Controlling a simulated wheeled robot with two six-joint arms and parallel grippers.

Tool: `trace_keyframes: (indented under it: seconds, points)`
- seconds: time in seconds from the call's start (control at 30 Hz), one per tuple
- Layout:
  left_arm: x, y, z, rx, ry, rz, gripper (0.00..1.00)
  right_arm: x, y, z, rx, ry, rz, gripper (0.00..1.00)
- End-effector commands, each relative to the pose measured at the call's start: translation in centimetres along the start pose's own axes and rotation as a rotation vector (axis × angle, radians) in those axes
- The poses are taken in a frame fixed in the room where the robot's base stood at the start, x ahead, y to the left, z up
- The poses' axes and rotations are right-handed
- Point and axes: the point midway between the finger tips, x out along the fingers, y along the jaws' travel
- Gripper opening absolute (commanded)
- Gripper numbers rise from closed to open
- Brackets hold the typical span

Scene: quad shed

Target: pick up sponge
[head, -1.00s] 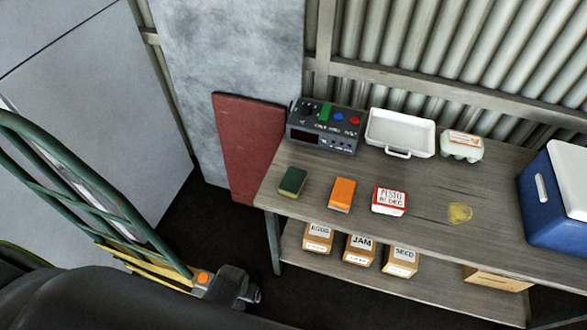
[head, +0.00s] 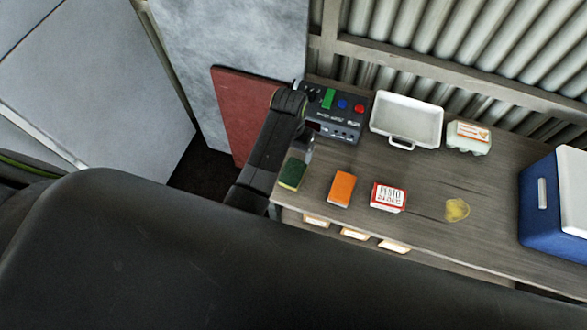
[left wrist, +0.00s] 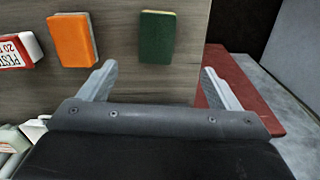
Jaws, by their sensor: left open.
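A dark green block with a yellow edge, like a sponge (head: 292,174), lies flat near the left end of the wooden bench. It also shows in the left wrist view (left wrist: 157,38). An orange block (head: 341,188) of similar size lies to its right. My left gripper (head: 305,152) is just behind the green block in the head view, above the bench. In the left wrist view its two fingers (left wrist: 159,72) are spread and empty, and the green block lies ahead of the gap, lined up with it. My right gripper is out of view.
A red and white box (head: 389,196) and a yellow patch (head: 457,210) lie farther right on the bench (head: 420,180). A dark control box (head: 335,112), white tray (head: 405,119) and egg carton (head: 468,137) stand behind. A blue cooler (head: 553,205) is at the right.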

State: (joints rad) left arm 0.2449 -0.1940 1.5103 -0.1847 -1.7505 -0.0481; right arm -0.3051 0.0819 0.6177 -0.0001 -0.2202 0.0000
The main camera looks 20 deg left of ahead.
Motion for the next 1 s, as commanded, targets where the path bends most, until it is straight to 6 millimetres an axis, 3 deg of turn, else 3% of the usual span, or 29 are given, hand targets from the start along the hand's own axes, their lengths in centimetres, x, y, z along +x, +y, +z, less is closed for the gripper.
trace_keyframes:
  seconds: [0.2,0.4,0.77,1.0]
  points:
    - [4.2,0.0,0.0,0.001,-0.003,0.0,0.85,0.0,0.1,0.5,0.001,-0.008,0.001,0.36]
    - [7.3,0.0,0.0,0.001,-0.001,-0.001,0.85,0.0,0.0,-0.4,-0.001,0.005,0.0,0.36]
    - [9.4,0.1,-0.1,0.0,0.003,0.0,0.85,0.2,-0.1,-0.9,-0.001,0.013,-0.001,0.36]
    - [11.7,0.4,-0.4,0.0,0.002,0.001,0.85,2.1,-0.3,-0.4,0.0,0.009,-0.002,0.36]
